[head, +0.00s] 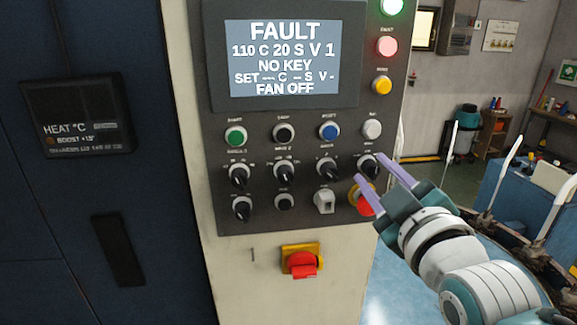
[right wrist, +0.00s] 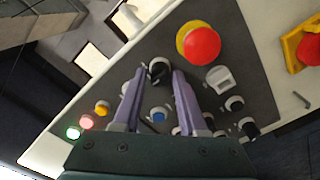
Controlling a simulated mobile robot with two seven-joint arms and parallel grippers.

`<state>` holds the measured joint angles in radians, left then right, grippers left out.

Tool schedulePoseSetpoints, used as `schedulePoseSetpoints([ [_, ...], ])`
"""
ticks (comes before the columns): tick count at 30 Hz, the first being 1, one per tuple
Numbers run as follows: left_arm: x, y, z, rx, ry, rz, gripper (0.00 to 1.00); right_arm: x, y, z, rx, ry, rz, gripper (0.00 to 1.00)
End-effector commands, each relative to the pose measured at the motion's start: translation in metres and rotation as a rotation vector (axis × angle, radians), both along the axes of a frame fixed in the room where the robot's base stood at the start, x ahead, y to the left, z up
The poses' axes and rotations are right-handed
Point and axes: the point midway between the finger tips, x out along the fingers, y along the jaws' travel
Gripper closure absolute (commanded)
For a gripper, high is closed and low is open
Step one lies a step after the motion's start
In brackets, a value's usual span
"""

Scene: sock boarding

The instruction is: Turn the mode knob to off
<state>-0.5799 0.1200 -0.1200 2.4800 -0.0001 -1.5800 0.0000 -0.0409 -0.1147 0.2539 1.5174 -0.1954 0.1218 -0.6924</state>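The control panel (head: 300,215) faces me, with a row of black knobs under a row of coloured buttons. The rightmost black knob (head: 369,164) is the one at my right gripper; its label is too small to read, so I cannot confirm it is the mode knob. My right gripper (head: 369,168) is open, with one purple finger on each side of this knob. In the right wrist view the knob (right wrist: 159,69) lies between the fingertips, with gaps beside it. Its pointer setting is unclear. My left gripper is not in view.
The red emergency button (head: 364,205) is just below the fingers. The screen (head: 283,58) reads FAULT, NO KEY, FAN OFF. Other knobs, such as this one (head: 328,170), sit close to the left. A red switch (head: 302,263) is lower down. A blue cart (head: 545,185) stands right.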

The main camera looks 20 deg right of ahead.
Motion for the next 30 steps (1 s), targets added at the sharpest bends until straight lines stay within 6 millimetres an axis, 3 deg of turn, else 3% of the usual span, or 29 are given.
schedulePoseSetpoints([
  [4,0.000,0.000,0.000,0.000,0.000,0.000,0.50,0.000,0.000,0.000,0.000,0.000,0.000,0.41],
  [14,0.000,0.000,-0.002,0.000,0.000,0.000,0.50,-0.004,0.001,-0.001,0.000,0.000,0.000,0.41],
  [30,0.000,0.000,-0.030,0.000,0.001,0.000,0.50,-0.086,0.021,-0.003,0.000,0.002,-0.001,0.41],
])
